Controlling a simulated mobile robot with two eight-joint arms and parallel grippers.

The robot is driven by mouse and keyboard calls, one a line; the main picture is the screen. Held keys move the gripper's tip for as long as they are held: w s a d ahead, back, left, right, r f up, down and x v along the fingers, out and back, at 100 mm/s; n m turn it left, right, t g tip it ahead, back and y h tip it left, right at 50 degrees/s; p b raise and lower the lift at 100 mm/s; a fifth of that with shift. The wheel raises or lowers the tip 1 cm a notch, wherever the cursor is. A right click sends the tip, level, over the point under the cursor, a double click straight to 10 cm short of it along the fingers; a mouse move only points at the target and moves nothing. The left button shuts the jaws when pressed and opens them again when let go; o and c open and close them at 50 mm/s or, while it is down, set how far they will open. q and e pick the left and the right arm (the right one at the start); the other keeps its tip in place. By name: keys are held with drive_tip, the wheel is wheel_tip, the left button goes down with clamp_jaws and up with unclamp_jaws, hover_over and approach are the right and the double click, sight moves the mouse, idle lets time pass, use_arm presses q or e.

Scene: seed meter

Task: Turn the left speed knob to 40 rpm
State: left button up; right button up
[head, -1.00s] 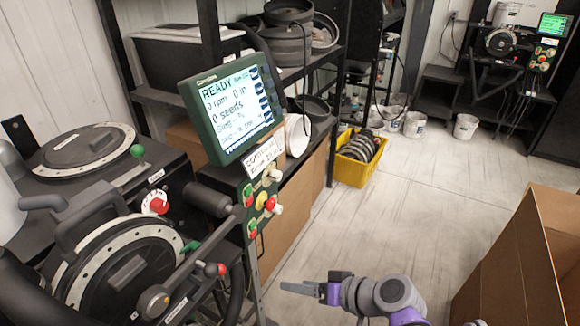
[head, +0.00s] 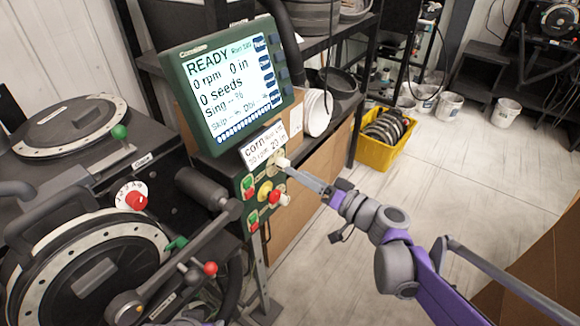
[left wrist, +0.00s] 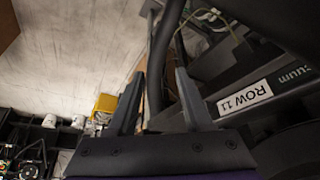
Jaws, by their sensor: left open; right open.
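The green control panel (head: 238,187) under the screen carries two white knobs on its right side, an upper knob (head: 283,162) and a lower knob (head: 284,199). I cannot read which one is the left speed knob. My right gripper (head: 290,169) is open, seen edge-on, with its fingertips at the upper knob; I cannot tell whether they touch or straddle it. The screen (head: 230,82) reads READY, 0 rpm, 0 seeds. My left gripper (left wrist: 160,74) is open and empty in the left wrist view, beside dark machine parts.
A red knob on a white dial (head: 137,201) and a round black housing (head: 97,275) are on the machine at left. Red, green and yellow buttons sit beside the white knobs. A yellow crate (head: 384,140) stands on the floor behind. Open floor lies right of the panel.

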sight(282, 164)
drive_tip(key=shift+x, duration=2.1)
clamp_jaws()
